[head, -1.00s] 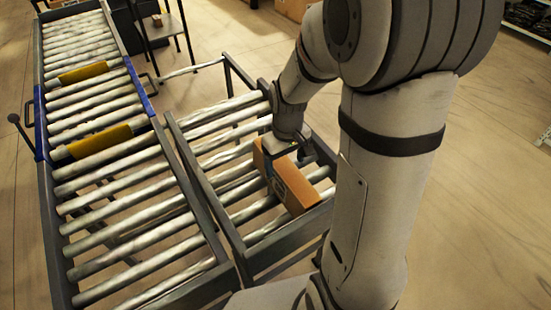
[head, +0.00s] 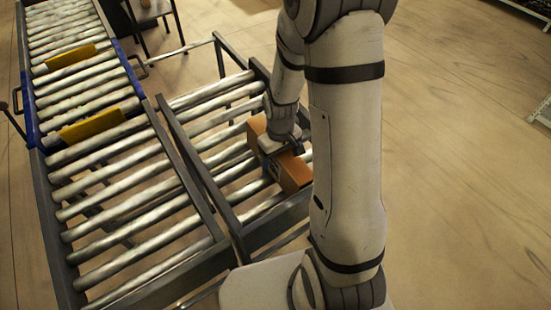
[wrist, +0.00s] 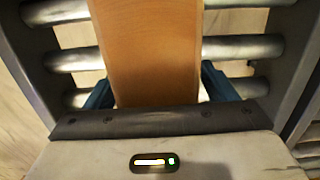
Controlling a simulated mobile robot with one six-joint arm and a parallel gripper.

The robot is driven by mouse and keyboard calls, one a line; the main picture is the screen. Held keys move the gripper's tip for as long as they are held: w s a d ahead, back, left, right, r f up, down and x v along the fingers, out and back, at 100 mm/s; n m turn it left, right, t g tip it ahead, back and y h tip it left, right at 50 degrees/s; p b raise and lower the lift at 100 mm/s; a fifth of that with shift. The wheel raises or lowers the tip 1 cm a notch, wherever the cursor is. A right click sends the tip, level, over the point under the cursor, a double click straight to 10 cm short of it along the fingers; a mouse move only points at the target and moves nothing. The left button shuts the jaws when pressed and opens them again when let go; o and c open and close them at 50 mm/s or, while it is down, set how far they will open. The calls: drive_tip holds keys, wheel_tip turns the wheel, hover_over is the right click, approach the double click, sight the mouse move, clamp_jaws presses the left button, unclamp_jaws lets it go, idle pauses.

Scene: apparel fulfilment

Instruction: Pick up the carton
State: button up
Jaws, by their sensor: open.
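The carton (head: 290,170) is a brown box lying on the short roller conveyor in the head view, partly hidden by my arm. In the wrist view the carton (wrist: 148,50) runs up the middle of the picture between the jaws. My gripper (wrist: 160,92) is open, with one dark blue finger on each side of the carton. A gap shows between the right finger and the carton; the left finger is very near its side, and I cannot tell whether it touches. In the head view my gripper (head: 282,148) is down over the carton, its fingers mostly hidden.
The short roller conveyor (head: 222,135) has raised dark side rails. A longer roller conveyor (head: 120,190) runs beside it on the left, with two yellow pieces (head: 92,126) across it. A dark stand (head: 150,12) is at the back.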

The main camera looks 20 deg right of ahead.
drive_tip(key=shift+c, duration=0.2)
drive_tip(key=c, duration=1.3)
